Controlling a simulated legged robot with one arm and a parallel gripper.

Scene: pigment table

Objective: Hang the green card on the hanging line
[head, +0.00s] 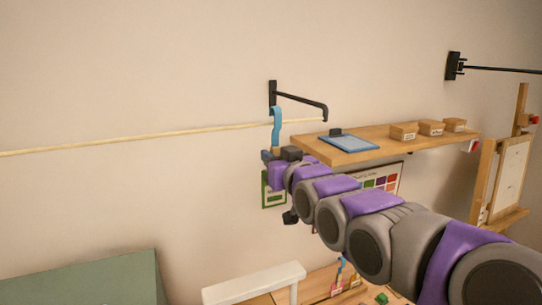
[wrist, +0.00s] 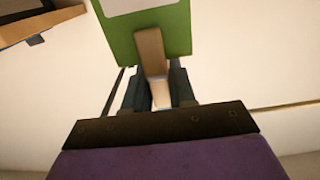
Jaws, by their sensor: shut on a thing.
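The green card (head: 267,199) hangs at the far end of my arm, partly hidden behind it. A blue hook (head: 276,118) rises above my gripper (head: 270,157), and its top overlaps the pale hanging line (head: 150,135). I cannot tell whether the hook bears on the line or only lies in front of it. In the wrist view the green card (wrist: 145,28) shows at the top, with a brown clip piece (wrist: 150,52) between it and my gripper (wrist: 155,88). The gripper is shut on the card's hanger.
A black wall bracket (head: 303,101) stands at the line's right end. Close to its right, a wooden shelf (head: 375,147) carries a blue clipboard (head: 349,143) and small boxes (head: 404,131). A colour chart (head: 385,178) is below. The wall left of the gripper is clear.

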